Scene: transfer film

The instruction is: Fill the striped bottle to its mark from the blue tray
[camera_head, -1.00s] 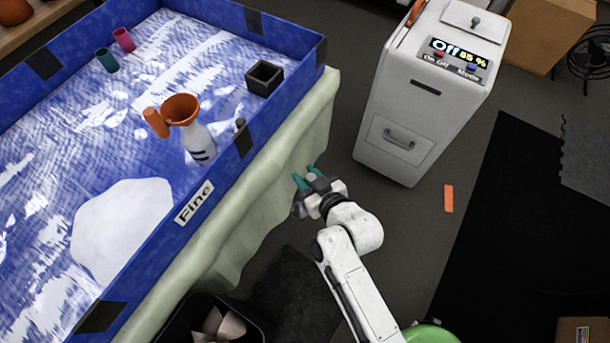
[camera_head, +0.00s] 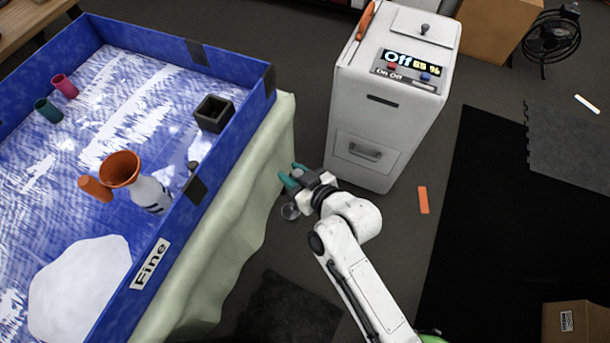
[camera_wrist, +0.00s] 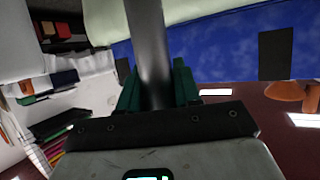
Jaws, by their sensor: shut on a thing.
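The striped bottle (camera_head: 151,196), white with dark bands, stands in the blue tray (camera_head: 235,125), near its right wall. My gripper (camera_head: 290,181), with teal fingers, is outside the tray, right of the bottle. In the wrist view its fingers are shut on a dark grey rod-like handle (camera_wrist: 148,50). A small greyish round part (camera_head: 290,211) shows below the gripper; whether it joins the handle is unclear. The bottle's mark and fill level cannot be made out.
A dark square box (camera_head: 213,113), a teal cup (camera_head: 48,110) and a pink cup (camera_head: 65,86) are in the tray. A white cabinet (camera_head: 385,120) reading "Off" stands behind my gripper. An orange strip (camera_head: 423,200) lies on the floor. Floor between tray and cabinet is narrow.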

